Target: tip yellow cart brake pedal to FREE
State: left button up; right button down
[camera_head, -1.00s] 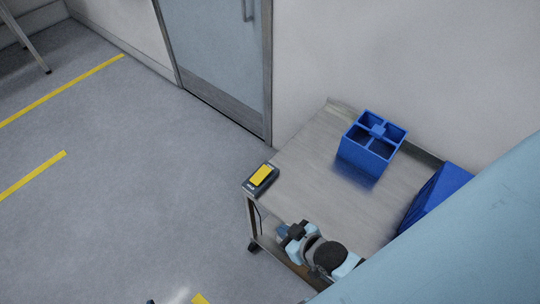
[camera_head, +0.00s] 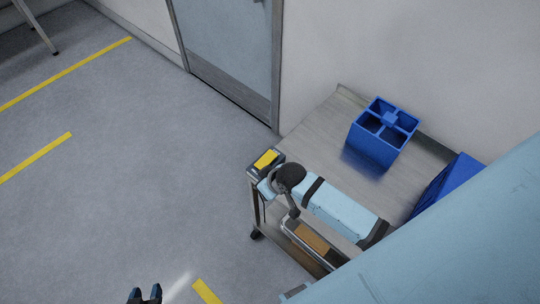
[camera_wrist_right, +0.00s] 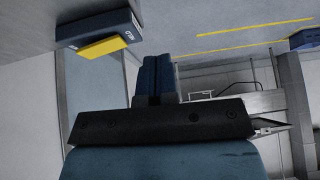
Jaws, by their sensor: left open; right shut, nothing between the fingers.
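The yellow brake pedal (camera_head: 266,159) sits in a dark housing on the left corner of the grey cart (camera_head: 325,125). My left gripper (camera_head: 145,293) is open and empty at the bottom edge, over the floor.
A blue divided crate (camera_head: 383,133) stands on the cart top, with another blue container (camera_head: 447,190) to its right. A wall and door (camera_head: 225,50) are behind. The floor (camera_head: 130,180) left of the cart is clear, with yellow lines.

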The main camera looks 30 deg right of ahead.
jog(key=w+d+r+g+h+b, duration=0.1)
jog(key=w+d+g+b, duration=0.15)
jog(key=w, duration=0.45)
notch_tip(320, 180, up, 7)
jog(key=g+h, duration=0.3)
send_over(271, 155)
jog(key=a, duration=0.2)
jog(key=shift+s+b, duration=0.35)
jog(key=shift+b, duration=0.1)
jog(key=shift+f, duration=0.1)
jog(key=f, duration=0.4)
jog(key=d+f, duration=0.1)
jog(key=f, duration=0.8)
jog(key=shift+w+d+f, duration=0.25)
jog(key=shift+w+d, duration=0.05)
jog(key=shift+f, duration=0.2)
